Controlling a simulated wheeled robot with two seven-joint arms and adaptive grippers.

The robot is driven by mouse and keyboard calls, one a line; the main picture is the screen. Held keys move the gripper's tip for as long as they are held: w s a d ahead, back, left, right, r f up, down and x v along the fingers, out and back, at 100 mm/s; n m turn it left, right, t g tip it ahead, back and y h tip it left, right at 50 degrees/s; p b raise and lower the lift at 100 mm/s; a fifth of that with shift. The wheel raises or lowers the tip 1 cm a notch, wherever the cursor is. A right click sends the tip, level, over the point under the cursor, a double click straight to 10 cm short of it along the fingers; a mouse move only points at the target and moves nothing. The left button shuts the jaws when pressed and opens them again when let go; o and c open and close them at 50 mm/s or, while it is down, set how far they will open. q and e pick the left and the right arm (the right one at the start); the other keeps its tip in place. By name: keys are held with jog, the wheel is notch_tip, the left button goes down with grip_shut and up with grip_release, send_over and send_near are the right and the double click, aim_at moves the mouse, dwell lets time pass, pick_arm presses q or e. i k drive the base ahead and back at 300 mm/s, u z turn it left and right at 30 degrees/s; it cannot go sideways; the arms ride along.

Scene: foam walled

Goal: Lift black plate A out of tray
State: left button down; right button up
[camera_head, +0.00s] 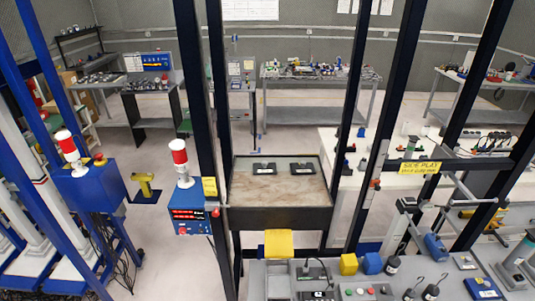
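A shallow dark-rimmed tray (281,217) with a worn brown-grey floor stands at the middle of the head view, between dark upright posts. Two small black plates lie at its far side, apart from each other: one on the left (264,168) and one on the right (302,168). Both have small pale marks, too small to read, so I cannot tell which is plate A. The near part of the tray floor is bare. Neither of my grippers shows in this view, and nothing is seen touching the plates.
Dark posts rise on both sides of the tray. A blue box with a red-and-white beacon (188,220) stands left of it. A yellow block (278,243) sits before its front wall. A grey bench (268,277) with tools and buttons fills the front right.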

aim_at(263, 168)
jog(key=z, duration=0.05)
jog(key=k, duration=0.5)
jog(key=u, duration=1.05)
jog(key=i, duration=1.45)
jog(key=z, duration=0.35)
